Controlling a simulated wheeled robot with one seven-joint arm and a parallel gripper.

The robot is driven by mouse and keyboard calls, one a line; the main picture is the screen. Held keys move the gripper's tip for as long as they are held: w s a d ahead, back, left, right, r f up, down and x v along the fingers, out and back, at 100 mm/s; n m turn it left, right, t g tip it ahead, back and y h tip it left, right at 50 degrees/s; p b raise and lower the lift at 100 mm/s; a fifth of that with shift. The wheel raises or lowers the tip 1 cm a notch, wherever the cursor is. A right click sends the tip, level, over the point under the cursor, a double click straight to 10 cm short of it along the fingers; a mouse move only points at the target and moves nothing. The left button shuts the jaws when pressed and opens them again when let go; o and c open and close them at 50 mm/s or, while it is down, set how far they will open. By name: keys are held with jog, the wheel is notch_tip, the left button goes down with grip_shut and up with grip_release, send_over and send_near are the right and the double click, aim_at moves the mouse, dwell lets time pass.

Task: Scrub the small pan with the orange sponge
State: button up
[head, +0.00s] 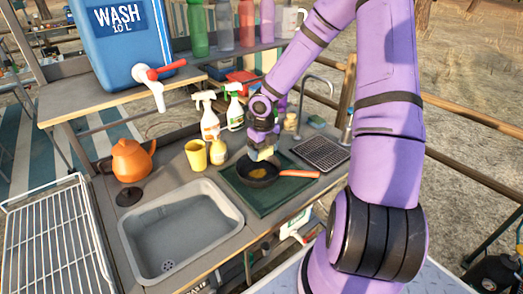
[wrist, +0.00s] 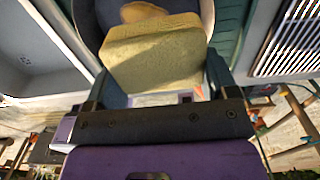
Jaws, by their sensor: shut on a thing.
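A small dark pan (head: 246,179) with an orange handle (head: 301,174) sits on a green mat (head: 267,205) right of the sink. A yellowish-brown patch (head: 261,176) shows on its floor. My gripper (head: 262,150) points down at the pan's far side. It is shut on a pale yellow sponge (wrist: 153,52); this sponge looks yellow, not orange. In the wrist view the fingers flank the sponge, and part of the pan with its brownish patch (wrist: 142,12) shows beyond it. I cannot tell whether the sponge touches the pan.
A grey sink (head: 180,225) is left of the mat, with an orange kettle (head: 132,160) behind it. Yellow cups (head: 196,155) and spray bottles (head: 208,118) stand behind the pan. A drain rack (head: 320,153), a tap (head: 318,82) and a small green-topped block (head: 316,121) are at right.

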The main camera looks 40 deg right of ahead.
aim_at(263, 172)
jog(key=shift+f, duration=2.85)
jog(key=shift+f, duration=1)
jog(key=shift+a, duration=0.1)
jog(key=shift+s+a, duration=0.35)
jog(key=shift+a, duration=0.4)
jog(key=shift+s+a, duration=0.35)
jog(key=shift+a, duration=0.4)
jog(key=shift+s+a, duration=0.1)
jog(key=shift+f, duration=0.1)
jog(key=shift+w+d, duration=0.4)
jog(key=shift+d, duration=0.45)
jog(key=shift+w+d, duration=0.4)
jog(key=shift+d, duration=0.45)
jog(key=shift+r, duration=0.2)
jog(key=shift+r, duration=2.95)
